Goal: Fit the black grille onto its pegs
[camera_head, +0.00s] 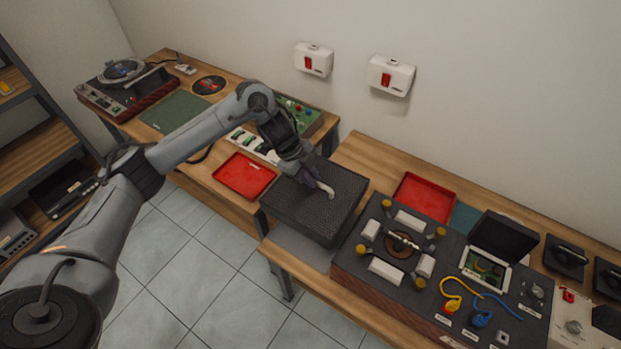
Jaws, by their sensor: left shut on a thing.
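The black grille (288,203), a dark box-like piece with a finely dotted top, is at the left end of the right-hand bench. My left gripper (326,189) reaches down from the upper left and is shut on the grille near the middle of its top. I cannot tell whether the grille rests on the grey mat (303,247) or is just above it. Right of it stands the dark console (348,262) with wooden sides. Several yellow-topped posts (386,204) stand around a round brown part (403,243) and white blocks. My right gripper is not in view.
A red tray (424,197) lies behind the console, another (244,175) on the left bench. A raised black-lidded box (503,239), yellow cable (455,287) and blue cable (497,300) occupy the console's right half. A gap separates the benches.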

